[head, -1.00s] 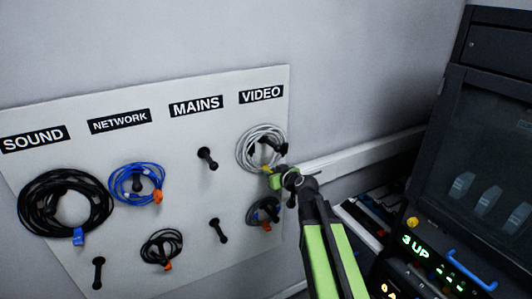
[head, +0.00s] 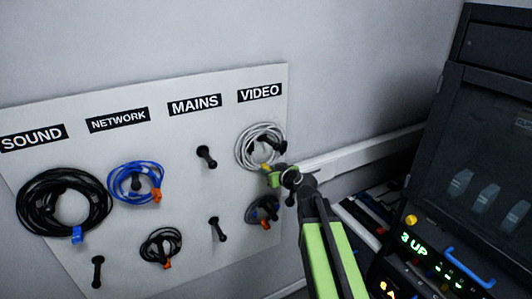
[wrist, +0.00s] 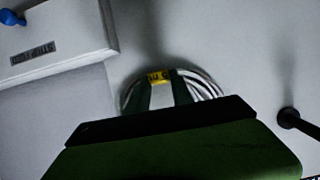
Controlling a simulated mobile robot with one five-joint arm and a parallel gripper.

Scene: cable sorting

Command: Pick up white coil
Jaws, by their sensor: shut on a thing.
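The white coil (head: 243,150) is a ring of pale cable at the upper VIDEO peg (head: 267,147) on the board, still around the peg as far as I can see. A yellow tag (wrist: 160,77) sits on its bundle in the wrist view. My gripper (head: 272,178) is at the coil's lower right edge, shut on it at the tag. In the wrist view the coil (wrist: 205,84) shows behind my fingers, and its lower part is hidden by the gripper body.
A dark coil with an orange tag (head: 267,211) hangs just below my gripper. A blue coil (head: 122,184) and black coils (head: 25,205) hang farther left. Two pegs under MAINS (head: 205,155) are bare. A dark rack (head: 470,170) stands close on the right.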

